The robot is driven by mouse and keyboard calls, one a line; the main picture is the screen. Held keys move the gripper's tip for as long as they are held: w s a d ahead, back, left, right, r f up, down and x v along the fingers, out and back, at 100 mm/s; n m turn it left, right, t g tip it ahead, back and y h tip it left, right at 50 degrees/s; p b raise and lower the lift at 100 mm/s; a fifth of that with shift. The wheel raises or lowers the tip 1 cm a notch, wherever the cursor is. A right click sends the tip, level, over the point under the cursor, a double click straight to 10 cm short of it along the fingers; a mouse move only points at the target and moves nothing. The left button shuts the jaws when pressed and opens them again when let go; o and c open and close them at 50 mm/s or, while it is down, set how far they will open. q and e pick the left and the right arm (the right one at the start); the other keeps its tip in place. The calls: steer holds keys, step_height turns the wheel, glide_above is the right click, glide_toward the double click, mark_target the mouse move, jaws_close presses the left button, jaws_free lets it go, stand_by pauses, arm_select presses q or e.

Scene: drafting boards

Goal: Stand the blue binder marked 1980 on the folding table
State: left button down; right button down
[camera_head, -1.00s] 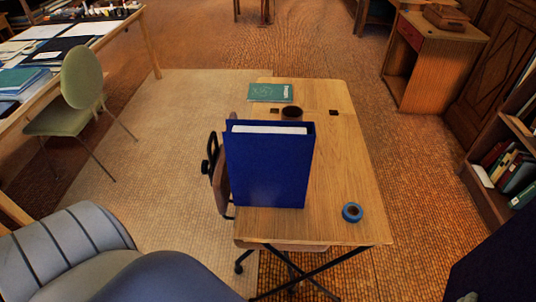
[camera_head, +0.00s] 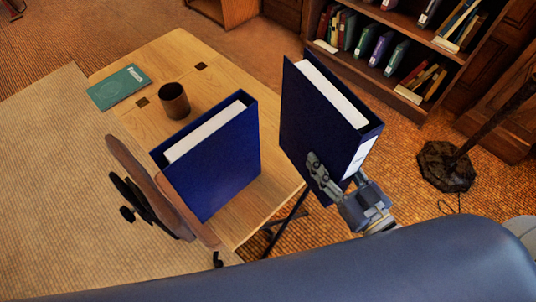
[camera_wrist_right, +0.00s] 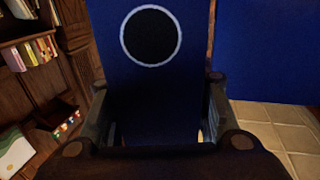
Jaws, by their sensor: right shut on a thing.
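My right gripper (camera_head: 338,188) is shut on a blue binder (camera_head: 318,120) with white pages and a white spine label. It holds the binder upright but leaning in the picture, over or beside the right edge of the folding table (camera_head: 225,75); I cannot tell which. In the right wrist view the fingers (camera_wrist_right: 155,120) grip both sides of the binder's spine (camera_wrist_right: 150,85), below a white-rimmed round hole. A second blue binder (camera_head: 215,165) stands upright on the table, left of the held one and apart from it. The year marks cannot be read. My left gripper is out of view.
A brown mug (camera_head: 174,101) and a green booklet (camera_head: 118,87) are at the table's far left. A chair (camera_head: 150,190) stands against its left side. Bookshelves (camera_head: 455,45) and a dark stand base (camera_head: 445,167) are on the right. Some tabletop is bare.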

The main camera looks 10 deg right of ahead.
steer(key=shift+w+d+f+n+g+y, duration=0.5)
steer(key=shift+w+d+n+g+y, duration=0.7)
steer(key=shift+d+y, duration=1.2)
steer(key=w+a+f, duration=0.5)
steer(key=w+a, duration=0.3)
steer(key=a, duration=0.4)
steer(key=shift+w+n+h, duration=0.25)
steer(key=shift+n+h, duration=0.05)
steer(key=shift+f, duration=0.15)
steer(key=c, duration=0.9)
jaws_free()
steer(key=shift+f, duration=0.1)
steer(key=shift+c, duration=0.2)
